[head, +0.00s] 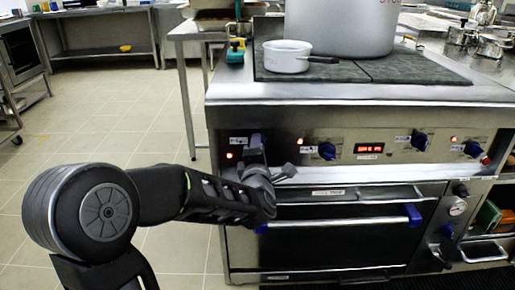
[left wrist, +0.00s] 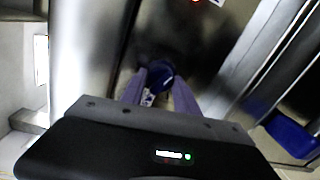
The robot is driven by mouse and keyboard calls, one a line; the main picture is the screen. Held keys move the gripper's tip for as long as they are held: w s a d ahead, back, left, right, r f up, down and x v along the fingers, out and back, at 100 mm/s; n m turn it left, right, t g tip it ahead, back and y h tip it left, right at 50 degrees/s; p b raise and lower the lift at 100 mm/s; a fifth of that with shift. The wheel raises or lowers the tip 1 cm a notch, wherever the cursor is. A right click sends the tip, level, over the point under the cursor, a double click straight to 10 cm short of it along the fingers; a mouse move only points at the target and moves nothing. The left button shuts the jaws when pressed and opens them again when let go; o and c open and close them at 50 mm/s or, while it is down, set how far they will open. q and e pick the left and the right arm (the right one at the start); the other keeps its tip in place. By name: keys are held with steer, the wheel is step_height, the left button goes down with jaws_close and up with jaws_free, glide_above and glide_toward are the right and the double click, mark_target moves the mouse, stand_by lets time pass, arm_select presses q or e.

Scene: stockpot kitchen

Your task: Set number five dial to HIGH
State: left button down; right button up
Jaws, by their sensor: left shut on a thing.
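Several blue dials sit on the stove's front panel (head: 386,158). Their labels are too small to read, so I cannot tell which is number five. My left gripper (head: 264,160) is at the leftmost dial (head: 256,141), which it partly hides. In the left wrist view, the two fingers of the left gripper (left wrist: 158,88) are closed around a blue dial (left wrist: 160,70), one on each side. The dial's pointer setting cannot be read. Other blue dials (head: 327,151) stand further right on the panel. My right gripper is not in view.
A small white saucepan (head: 287,57) and a large stockpot (head: 340,25) stand on the dark cooktop (head: 420,68). The oven door (head: 345,240) with its blue-ended handle is below the panel. The tiled floor (head: 110,115) to the left is clear.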

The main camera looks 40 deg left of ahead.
arm_select(q)
steer(key=m+p, duration=0.1)
steer(key=m, duration=0.4)
steer(key=shift+w+d+p, duration=0.1)
steer(key=shift+p, duration=0.3)
steer(key=m+p, duration=0.2)
steer(key=m, duration=0.3)
steer(key=m+y+p, duration=0.1)
steer(key=m+p, duration=0.2)
steer(key=m, duration=0.3)
steer(key=shift+d+g+y, duration=0.1)
steer(key=shift+g+y, duration=0.2)
steer(key=shift+g, duration=0.1)
steer(key=shift+f+m+p, duration=0.1)
steer(key=shift+m+p, duration=0.8)
steer(key=shift+m, duration=1.1)
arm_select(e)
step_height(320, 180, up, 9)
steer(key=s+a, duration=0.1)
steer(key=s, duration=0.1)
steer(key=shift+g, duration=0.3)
arm_select(q)
steer(key=c, duration=0.9)
jaws_free()
